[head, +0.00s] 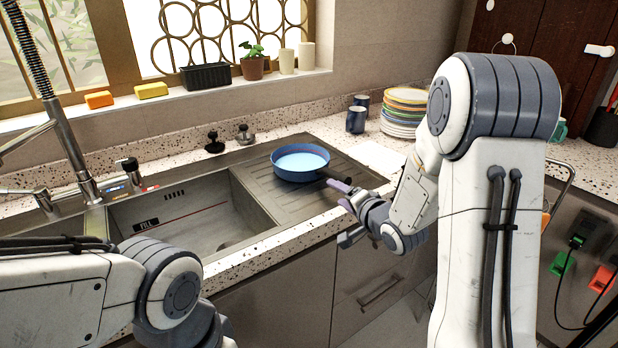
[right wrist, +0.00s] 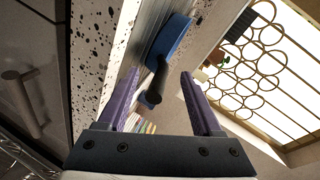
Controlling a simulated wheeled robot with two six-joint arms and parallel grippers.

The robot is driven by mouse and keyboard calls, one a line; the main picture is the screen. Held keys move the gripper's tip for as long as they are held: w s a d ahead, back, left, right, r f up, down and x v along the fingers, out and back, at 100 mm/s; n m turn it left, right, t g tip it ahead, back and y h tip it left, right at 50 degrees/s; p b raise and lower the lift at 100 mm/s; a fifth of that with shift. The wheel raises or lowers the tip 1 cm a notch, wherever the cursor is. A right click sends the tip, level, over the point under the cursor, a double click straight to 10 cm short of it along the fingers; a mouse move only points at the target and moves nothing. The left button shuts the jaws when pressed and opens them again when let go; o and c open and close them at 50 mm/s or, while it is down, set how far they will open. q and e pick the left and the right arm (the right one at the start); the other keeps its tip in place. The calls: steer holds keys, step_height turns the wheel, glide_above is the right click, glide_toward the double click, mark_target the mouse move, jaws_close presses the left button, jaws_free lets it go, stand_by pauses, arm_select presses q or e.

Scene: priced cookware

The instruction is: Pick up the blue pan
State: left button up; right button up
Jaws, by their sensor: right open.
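The blue pan (head: 300,160) sits upright on the ribbed drainboard to the right of the sink basin. Its black handle (head: 335,178) points right and toward me. My right gripper (head: 343,213) is open and empty at the counter's front edge, just beyond the handle's end. In the right wrist view the pan (right wrist: 174,45) lies ahead of the open purple fingers (right wrist: 160,95), and its handle (right wrist: 158,78) shows between them in the picture. I cannot tell how far apart they are in depth. My left arm shows at the lower left, but its gripper is out of view.
The sink basin (head: 185,222) is left of the pan, with a tall faucet (head: 75,150). Two dark blue mugs (head: 356,120) and a plate stack (head: 404,108) stand behind on the right. The speckled counter edge (head: 262,250) runs below the gripper's reach. Sponges and pots line the windowsill.

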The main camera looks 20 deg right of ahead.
mark_target(333, 171)
steer(key=w, duration=0.3)
steer(key=w+d+m+t, duration=0.1)
steer(key=w, duration=0.2)
steer(key=w+m, duration=0.1)
steer(key=w, duration=0.3)
steer(key=shift+w+d+f+t+p, duration=0.1)
steer(key=shift+d+f+t+p, duration=0.15)
steer(key=shift+f+t+p, duration=0.15)
jaws_close()
stand_by(1.0)
steer(key=shift+r, duration=0.2)
